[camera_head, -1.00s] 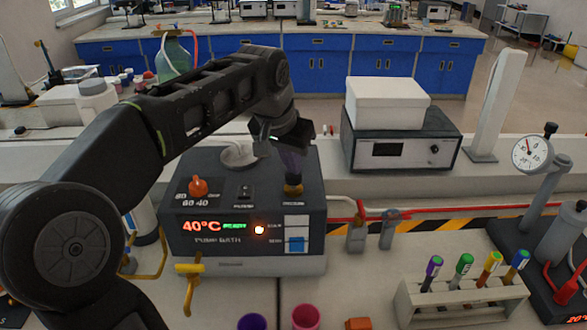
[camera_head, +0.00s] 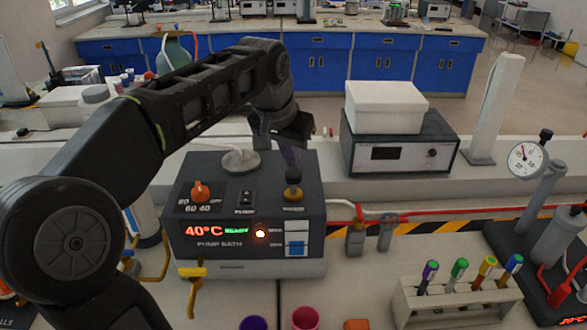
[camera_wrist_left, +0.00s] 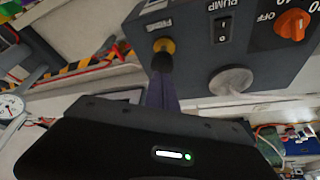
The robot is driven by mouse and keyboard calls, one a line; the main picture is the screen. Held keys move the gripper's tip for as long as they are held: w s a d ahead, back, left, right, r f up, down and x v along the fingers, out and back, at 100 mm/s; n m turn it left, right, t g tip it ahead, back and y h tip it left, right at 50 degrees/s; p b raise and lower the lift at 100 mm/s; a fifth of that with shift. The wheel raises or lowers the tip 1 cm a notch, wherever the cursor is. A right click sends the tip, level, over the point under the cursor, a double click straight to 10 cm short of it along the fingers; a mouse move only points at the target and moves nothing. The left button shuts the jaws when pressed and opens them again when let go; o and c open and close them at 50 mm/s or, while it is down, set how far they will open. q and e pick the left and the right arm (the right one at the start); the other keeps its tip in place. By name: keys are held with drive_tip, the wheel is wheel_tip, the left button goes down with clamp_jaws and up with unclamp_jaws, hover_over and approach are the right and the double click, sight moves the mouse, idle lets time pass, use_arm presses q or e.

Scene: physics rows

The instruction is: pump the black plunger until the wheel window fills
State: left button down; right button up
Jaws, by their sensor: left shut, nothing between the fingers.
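The pump bath (camera_head: 245,265) is a dark box with an orange dial, a switch and a lit 40°C display. Its black plunger (camera_head: 293,177) stands up from a brass collar on the top right; it also shows in the left wrist view (camera_wrist_left: 162,62). My left gripper (camera_head: 291,160) is shut and empty, pointing down right above the plunger knob; its fingers overlap the knob in the left wrist view (camera_wrist_left: 161,82), so I cannot tell touching from a small gap. The front window (camera_head: 296,239) is white above and blue below; its labels are too small to read. My right gripper is out of view.
A grey instrument with a white box (camera_head: 386,107) stands behind right. A tube rack (camera_head: 455,297) is at the front right, a dial gauge (camera_head: 524,158) farther right. Red and white hoses (camera_head: 420,212) run right from the bath. A yellow tap (camera_head: 192,273) sticks out in front.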

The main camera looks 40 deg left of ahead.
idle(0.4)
use_arm(q)
wheel_tip(320, 180, up, 5)
drive_tip(key=p, duration=0.4)
idle(0.6)
